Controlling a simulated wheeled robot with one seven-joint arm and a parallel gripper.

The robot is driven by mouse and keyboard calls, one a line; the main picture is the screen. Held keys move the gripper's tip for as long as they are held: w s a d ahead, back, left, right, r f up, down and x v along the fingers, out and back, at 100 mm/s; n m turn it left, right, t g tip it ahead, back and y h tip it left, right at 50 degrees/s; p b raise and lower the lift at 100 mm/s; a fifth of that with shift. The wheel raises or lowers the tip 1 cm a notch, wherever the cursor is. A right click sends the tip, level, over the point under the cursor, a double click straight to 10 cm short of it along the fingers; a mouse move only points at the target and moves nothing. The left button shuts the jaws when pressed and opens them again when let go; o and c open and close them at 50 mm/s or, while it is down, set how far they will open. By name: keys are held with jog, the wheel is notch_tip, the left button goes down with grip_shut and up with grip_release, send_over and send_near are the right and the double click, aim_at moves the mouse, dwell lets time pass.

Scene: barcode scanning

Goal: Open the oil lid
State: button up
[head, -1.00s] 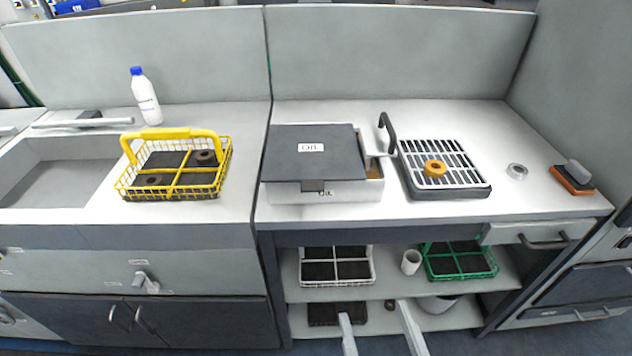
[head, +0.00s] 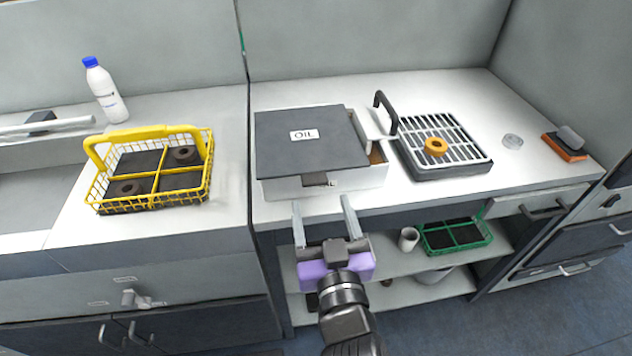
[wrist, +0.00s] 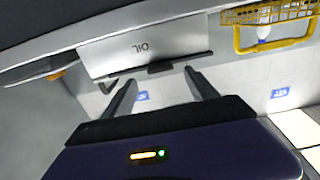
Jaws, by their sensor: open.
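The oil box (head: 290,187) is white and stands at the front of the right counter. Its flat dark lid (head: 295,145), labelled OIL, lies down on it, leaving a narrow strip at the right side uncovered. A small dark tab (head: 318,179) sticks out at the lid's front edge. My gripper (head: 322,202) is open and empty, in front of the box, its two fingertips just short of the tab and spread to either side of it. In the wrist view the box front (wrist: 140,50) shows upside down beyond my fingers; contact is not seen.
A drain rack (head: 467,166) with an orange ring (head: 436,147) and a black handle stands close right of the box. A yellow wire basket (head: 160,200) stands to the left. Shelves with a green basket (head: 455,236) lie below the counter edge.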

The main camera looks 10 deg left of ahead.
aim_at(316, 185)
jog(key=shift+x, duration=3.1)
grip_shut()
